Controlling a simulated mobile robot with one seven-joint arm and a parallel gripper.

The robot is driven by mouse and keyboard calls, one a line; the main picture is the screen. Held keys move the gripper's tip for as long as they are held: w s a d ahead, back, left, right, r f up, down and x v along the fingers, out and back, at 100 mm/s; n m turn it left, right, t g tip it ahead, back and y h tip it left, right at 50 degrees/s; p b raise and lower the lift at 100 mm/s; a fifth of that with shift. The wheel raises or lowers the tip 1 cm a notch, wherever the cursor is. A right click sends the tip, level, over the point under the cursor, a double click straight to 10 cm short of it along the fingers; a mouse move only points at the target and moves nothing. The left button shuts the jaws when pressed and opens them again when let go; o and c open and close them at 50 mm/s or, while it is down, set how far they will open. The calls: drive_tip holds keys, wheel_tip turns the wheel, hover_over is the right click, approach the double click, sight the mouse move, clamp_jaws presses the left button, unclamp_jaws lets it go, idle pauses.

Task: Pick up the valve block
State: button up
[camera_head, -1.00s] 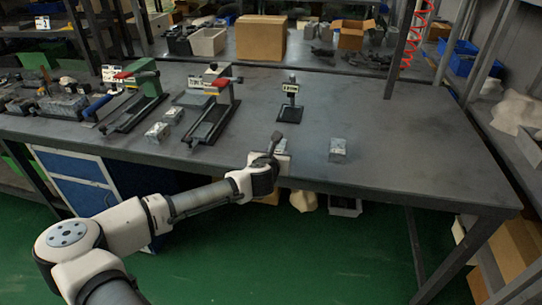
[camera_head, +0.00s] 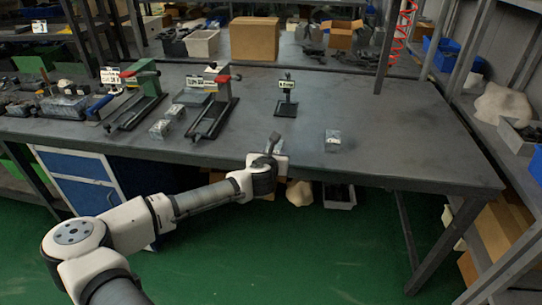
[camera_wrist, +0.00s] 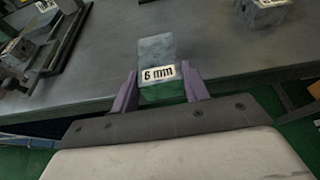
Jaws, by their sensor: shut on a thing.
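My gripper (camera_wrist: 158,88) has its purple fingers on both sides of a grey metal valve block (camera_wrist: 155,52) with a "6 mm" label, in the wrist view. It is shut on this block. In the head view my gripper (camera_head: 274,160) is at the front edge of the workbench, and the held block (camera_head: 282,147) is mostly hidden by the wrist. Another valve block (camera_head: 333,140) stands on the bench to the right; it also shows at the top right of the wrist view (camera_wrist: 262,12). More blocks (camera_head: 160,128) lie to the left.
The dark workbench (camera_head: 400,140) has free room on its right side. Two clamp fixtures (camera_head: 211,115) (camera_head: 138,105) and a small stand with a sign (camera_head: 287,98) are on the bench. A cardboard box (camera_head: 254,38) is on the bench behind.

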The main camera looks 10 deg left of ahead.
drive_tip(key=o, duration=1.3)
drive_tip(key=shift+o, duration=0.2)
drive_tip(key=shift+s, duration=0.1)
drive_tip(key=b+v, duration=0.1)
drive_tip(key=v, duration=1.2)
drive_tip(key=shift+s+r+b, duration=0.2)
drive_tip(key=shift+s+b, duration=0.05)
drive_tip(key=shift+b, duration=0.15)
